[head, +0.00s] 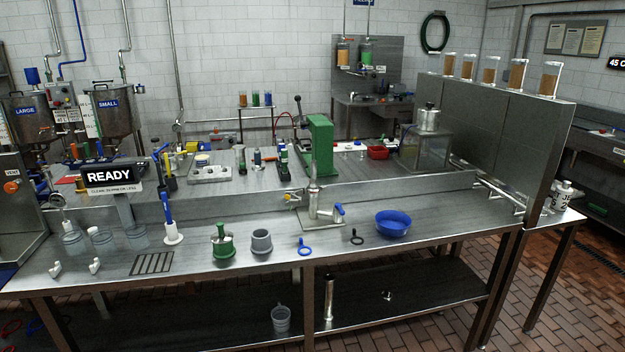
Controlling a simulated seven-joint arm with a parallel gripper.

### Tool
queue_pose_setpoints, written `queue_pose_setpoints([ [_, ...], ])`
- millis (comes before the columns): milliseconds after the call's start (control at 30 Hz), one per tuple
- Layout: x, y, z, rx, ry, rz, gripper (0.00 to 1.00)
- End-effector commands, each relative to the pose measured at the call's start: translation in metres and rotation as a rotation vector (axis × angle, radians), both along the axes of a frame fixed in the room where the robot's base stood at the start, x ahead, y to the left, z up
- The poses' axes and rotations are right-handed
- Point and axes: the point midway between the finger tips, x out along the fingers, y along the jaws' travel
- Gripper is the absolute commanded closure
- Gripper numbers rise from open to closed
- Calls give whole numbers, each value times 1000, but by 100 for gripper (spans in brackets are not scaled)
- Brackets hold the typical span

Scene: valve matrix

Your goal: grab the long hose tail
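No part is clearly marked as the long hose tail. A tall slim metal tube (328,297) with a dark middle stands upright on the lower shelf and may be it, but I cannot tell. A small metal fitting (387,296) lies to its right on the same shelf. On the bench above, a steel valve assembly (320,208) has an upright metal neck, a yellow handle at left and a blue handle at right. My gripper is not in view.
The steel bench (440,215) overhangs the lower shelf (430,292). A bench leg (309,310) stands just left of the tube, with a grey jug (281,320) beyond it. A blue bowl (393,223) and blue ring (305,247) sit on the bench. The shelf's right is clear.

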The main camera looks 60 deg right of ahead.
Motion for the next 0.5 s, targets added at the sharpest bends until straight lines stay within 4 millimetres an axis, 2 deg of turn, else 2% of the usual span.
queue_pose_setpoints([
  [200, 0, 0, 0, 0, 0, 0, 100],
  [500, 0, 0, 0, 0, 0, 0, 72],
])
